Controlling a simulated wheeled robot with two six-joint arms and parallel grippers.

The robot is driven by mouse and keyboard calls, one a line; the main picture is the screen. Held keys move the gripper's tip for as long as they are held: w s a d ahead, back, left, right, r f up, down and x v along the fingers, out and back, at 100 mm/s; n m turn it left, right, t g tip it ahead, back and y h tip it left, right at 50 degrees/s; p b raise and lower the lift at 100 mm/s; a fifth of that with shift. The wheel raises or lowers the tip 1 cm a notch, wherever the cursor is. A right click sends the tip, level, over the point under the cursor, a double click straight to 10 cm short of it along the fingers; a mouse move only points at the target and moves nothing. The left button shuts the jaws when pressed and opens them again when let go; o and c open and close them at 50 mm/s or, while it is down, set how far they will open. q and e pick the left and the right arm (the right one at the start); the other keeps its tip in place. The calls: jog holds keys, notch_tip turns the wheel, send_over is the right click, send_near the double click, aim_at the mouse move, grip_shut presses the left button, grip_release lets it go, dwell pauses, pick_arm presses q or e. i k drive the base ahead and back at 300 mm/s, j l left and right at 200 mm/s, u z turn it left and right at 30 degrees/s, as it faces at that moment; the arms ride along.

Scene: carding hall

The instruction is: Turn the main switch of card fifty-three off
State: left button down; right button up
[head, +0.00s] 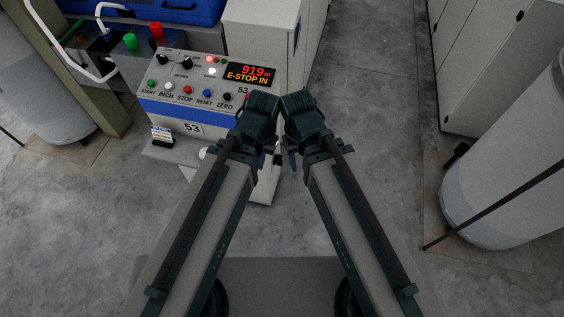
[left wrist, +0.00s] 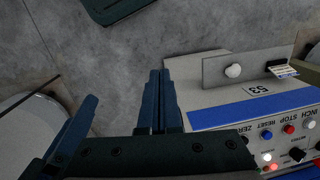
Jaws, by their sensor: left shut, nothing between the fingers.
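The control panel of card 53 (head: 192,128) stands in the upper left of the head view, with a lit display (head: 251,75) reading 919 m and E-STOP IN. Its sloped face has a row of coloured buttons and two black rotary knobs, one at the left (head: 162,60) and one mid-row (head: 187,63).
Below the panel face is a ledge with a round white knob (left wrist: 233,71) and a small tag (head: 162,135). A green lamp (head: 130,41) and a red one (head: 156,30) stand behind the panel. A pale cylinder (head: 505,175) stands right. Floor between is clear.

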aim_at(277, 160)
jog(key=i+l+u, duration=0.1)
jog(key=u, duration=0.3)
jog(key=l+u, duration=0.1)
jog(key=u, duration=0.3)
jog(key=i+l+u, duration=0.1)
jog(key=u, duration=0.35)
jog(key=l+u, duration=0.2)
jog(key=u, duration=0.2)
jog(key=l+u, duration=0.2)
jog(key=u, duration=0.2)
jog(key=l+u, duration=0.15)
jog(key=l, duration=0.3)
jog(key=k+l+u, duration=0.2)
jog(key=l, duration=0.25)
jog(key=l+u, duration=0.15)
jog(key=l, duration=0.3)
jog(key=k+l+u, duration=0.2)
jog(key=l, duration=0.2)
jog(key=k+l+u, duration=0.15)
jog(key=l, duration=0.25)
jog(key=k+l+u, duration=0.2)
jog(key=l, duration=0.2)
jog(key=k+l, duration=0.2)
jog(key=l, duration=0.2)
jog(key=k+l, duration=0.2)
jog(key=l, duration=0.2)
jog(key=k+l, duration=0.2)
jog(key=l, duration=0.2)
